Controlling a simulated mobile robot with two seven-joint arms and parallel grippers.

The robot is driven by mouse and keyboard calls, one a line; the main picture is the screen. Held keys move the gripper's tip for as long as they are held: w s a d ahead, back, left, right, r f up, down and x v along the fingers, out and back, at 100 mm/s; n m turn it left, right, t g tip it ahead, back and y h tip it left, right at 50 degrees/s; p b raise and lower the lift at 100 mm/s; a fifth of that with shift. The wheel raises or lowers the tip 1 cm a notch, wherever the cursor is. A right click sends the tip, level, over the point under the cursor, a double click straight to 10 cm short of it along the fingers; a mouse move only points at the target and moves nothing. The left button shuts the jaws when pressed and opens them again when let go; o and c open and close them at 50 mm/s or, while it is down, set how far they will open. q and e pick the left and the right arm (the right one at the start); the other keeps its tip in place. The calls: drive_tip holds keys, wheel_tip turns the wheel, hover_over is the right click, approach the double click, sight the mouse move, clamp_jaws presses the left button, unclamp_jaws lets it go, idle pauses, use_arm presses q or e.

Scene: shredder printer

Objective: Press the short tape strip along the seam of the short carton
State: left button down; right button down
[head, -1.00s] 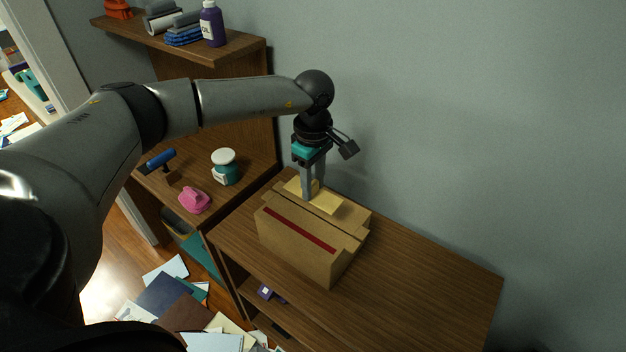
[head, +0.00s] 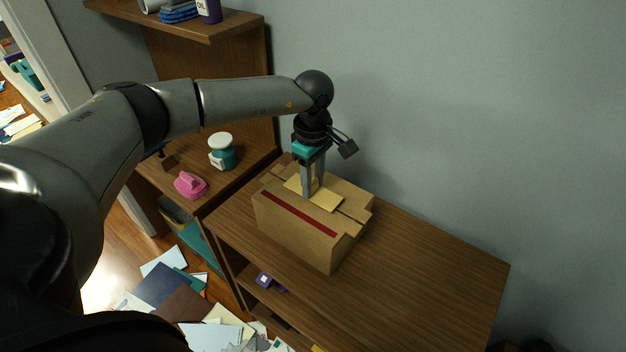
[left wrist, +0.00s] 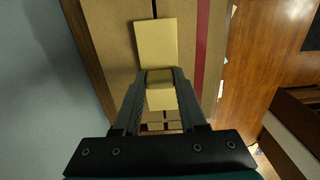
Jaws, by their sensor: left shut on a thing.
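The short carton (head: 297,235) stands on the wooden cabinet top, with a dark red stripe (head: 298,214) along its near upper edge. The pale yellow short tape strip (head: 326,201) is over the carton's top; it also shows in the left wrist view (left wrist: 156,45). There the dark seam (left wrist: 154,8) runs into the strip's far end, roughly at its middle. My left gripper (head: 312,193) points down over the strip, shut on a small tan piece (left wrist: 160,76) at the strip's middle. I cannot tell whether the strip touches the cardboard all along. My right gripper is out of view.
The cabinet top (head: 420,270) is clear to the right of the carton. A pink object (head: 190,185) and a white-lidded teal jar (head: 221,152) stand on the lower shelf to the left. The wall is close behind. Papers and folders litter the floor (head: 190,300).

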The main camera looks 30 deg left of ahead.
use_arm(q)
drive_tip(key=shift+s+f+b, duration=0.1)
drive_tip(key=shift+f+b, duration=0.4)
drive_tip(key=shift+f, duration=0.2)
idle(1.0)
drive_tip(key=shift+c, duration=1.9)
unclamp_jaws()
drive_tip(key=shift+r, duration=0.1)
